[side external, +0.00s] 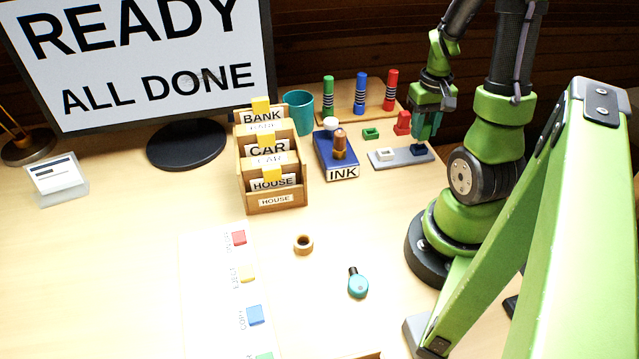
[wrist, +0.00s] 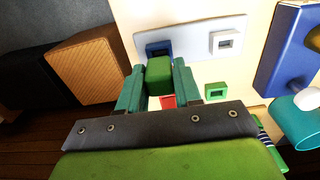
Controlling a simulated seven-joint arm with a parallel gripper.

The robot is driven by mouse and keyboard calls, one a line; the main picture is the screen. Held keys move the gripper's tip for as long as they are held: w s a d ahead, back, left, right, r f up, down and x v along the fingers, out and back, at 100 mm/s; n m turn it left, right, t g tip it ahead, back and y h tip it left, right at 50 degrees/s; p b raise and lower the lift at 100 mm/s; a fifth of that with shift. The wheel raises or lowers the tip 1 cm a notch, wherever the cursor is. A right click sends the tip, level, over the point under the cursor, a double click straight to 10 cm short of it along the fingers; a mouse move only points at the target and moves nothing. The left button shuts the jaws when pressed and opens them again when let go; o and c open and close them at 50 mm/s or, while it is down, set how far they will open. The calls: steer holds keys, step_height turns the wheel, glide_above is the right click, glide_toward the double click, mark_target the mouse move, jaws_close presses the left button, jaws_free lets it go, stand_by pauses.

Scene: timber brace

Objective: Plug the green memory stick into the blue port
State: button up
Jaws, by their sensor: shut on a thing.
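My gripper (wrist: 158,84) is shut on the green memory stick (wrist: 159,73), which sits between the two teal fingers in the wrist view. The blue port (wrist: 158,46) stands on a grey plate (wrist: 190,26), directly beyond the stick's end. The stick overlaps the port's near edge in that view; I cannot tell whether it is inside. In the side view my gripper (side external: 427,126) is over the right end of the plate (side external: 411,160), just above the blue port (side external: 418,150). The fingers mostly hide the stick there. A white port (side external: 385,154) stands on the plate's left part.
A small green piece (side external: 371,133) and a red piece (side external: 403,121) lie behind the plate. A blue INK box (side external: 336,158) stands to its left, with a marker rack (side external: 360,108) behind.

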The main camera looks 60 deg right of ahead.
steer(key=shift+f, duration=1.2)
stand_by(1.4)
steer(key=o, duration=1.1)
step_height(320, 180, up, 17)
steer(key=shift+f, duration=0.1)
